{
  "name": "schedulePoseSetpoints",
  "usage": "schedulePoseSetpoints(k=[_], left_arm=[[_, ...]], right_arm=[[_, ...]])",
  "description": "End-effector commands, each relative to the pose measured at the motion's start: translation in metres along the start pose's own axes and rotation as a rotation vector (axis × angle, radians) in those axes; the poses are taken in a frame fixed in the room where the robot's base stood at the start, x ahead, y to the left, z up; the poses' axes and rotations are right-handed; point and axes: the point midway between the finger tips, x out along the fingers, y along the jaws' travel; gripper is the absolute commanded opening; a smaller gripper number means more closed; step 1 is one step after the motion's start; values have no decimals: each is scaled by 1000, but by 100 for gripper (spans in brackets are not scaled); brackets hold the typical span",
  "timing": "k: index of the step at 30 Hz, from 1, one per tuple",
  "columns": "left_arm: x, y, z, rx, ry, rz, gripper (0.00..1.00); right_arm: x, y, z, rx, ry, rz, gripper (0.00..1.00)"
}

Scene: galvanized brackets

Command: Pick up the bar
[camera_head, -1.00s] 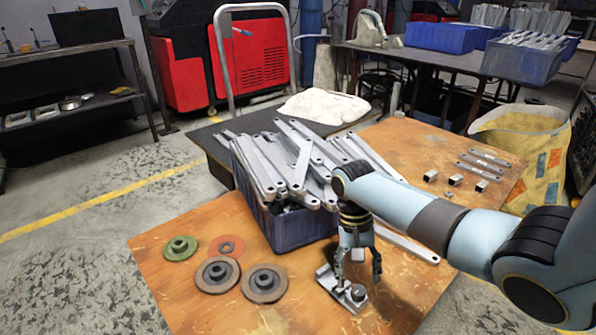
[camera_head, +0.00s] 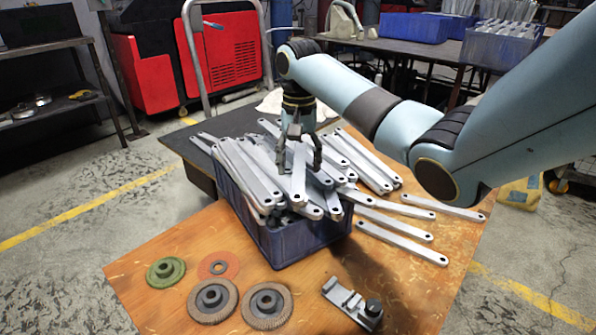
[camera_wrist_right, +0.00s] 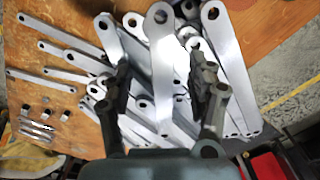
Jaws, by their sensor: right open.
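Many grey flat bars with holed ends are heaped in a blue crate (camera_head: 302,246) on the wooden table. One bar (camera_head: 299,186) lies on top of the heap, pointing toward the front. My right gripper (camera_head: 299,165) points down over the heap, open, with its fingers on either side of this bar. In the right wrist view, the bar (camera_wrist_right: 163,75) runs between the two spread fingers (camera_wrist_right: 160,88), with gaps on both sides. I cannot tell how far the fingertips reach down beside it. My left gripper is not in view.
Loose bars (camera_head: 402,246) lie on the table right of the crate. A small metal fixture (camera_head: 345,296) and grinding discs (camera_head: 213,301) lie in front. Neighbouring bars crowd the gripper. The table's front right is mostly clear.

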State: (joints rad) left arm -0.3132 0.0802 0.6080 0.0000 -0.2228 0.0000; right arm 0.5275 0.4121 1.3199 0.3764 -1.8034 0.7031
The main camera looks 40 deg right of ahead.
Motion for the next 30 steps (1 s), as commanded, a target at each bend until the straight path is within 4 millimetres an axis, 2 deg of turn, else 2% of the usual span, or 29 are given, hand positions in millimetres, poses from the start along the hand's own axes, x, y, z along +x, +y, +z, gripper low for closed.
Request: schedulePoseSetpoints(k=[5,10,18,30], left_arm=[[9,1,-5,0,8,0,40],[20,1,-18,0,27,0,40],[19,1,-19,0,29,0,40],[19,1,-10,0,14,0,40]], right_arm=[[21,-2,3,-1,-2,0,58],[48,-3,4,-1,-2,1,58],[51,-3,4,-2,1,-1,58],[51,-3,4,-1,0,0,5]])
